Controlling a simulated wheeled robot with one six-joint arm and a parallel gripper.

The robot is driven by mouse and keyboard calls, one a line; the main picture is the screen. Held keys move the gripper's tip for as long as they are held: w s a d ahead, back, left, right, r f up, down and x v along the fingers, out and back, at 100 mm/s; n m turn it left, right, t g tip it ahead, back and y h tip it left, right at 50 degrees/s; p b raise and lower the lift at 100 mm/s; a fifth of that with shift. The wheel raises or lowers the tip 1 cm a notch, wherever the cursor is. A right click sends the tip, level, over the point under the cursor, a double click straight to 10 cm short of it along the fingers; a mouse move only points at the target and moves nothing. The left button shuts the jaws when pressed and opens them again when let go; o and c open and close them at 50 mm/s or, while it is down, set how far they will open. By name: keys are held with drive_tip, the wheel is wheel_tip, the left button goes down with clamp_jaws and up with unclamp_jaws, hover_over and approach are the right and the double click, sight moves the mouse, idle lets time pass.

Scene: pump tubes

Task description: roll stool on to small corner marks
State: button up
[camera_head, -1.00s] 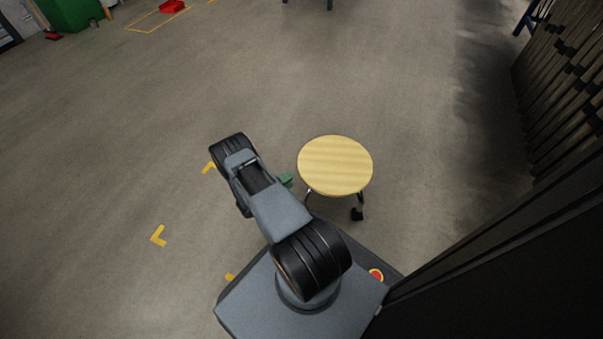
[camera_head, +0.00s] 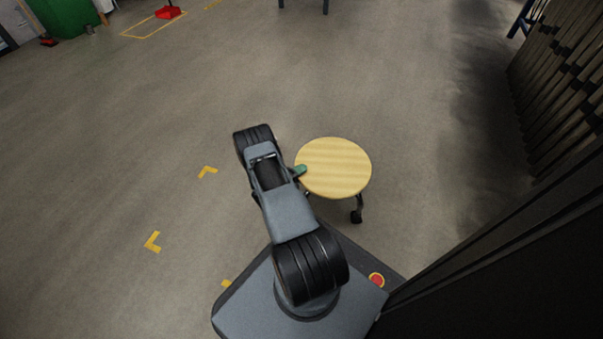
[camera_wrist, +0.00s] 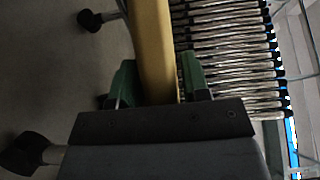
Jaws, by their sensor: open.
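The stool has a round, light wooden seat (camera_head: 335,167) and dark legs with castors (camera_head: 356,215). It stands on the floor just right of my arm in the head view. My gripper (camera_head: 299,170) shows there as a green fingertip at the seat's left edge. In the wrist view the seat's rim (camera_wrist: 153,45) lies between the two green fingers of my open gripper (camera_wrist: 158,78). I cannot tell whether a finger touches it. Small yellow corner marks lie left of the stool: an upper one (camera_head: 208,172), a lower one (camera_head: 152,241) and one partly hidden by my base (camera_head: 227,283).
A slatted dark rack (camera_head: 560,90) stands along the right side. A larger yellow floor outline (camera_head: 150,27) with a red object (camera_head: 168,12) and a green bin (camera_head: 62,14) are at the far left. The floor left of and beyond the stool is clear.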

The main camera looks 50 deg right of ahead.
drive_tip(key=shift+c, duration=0.2)
clamp_jaws()
idle(1.1)
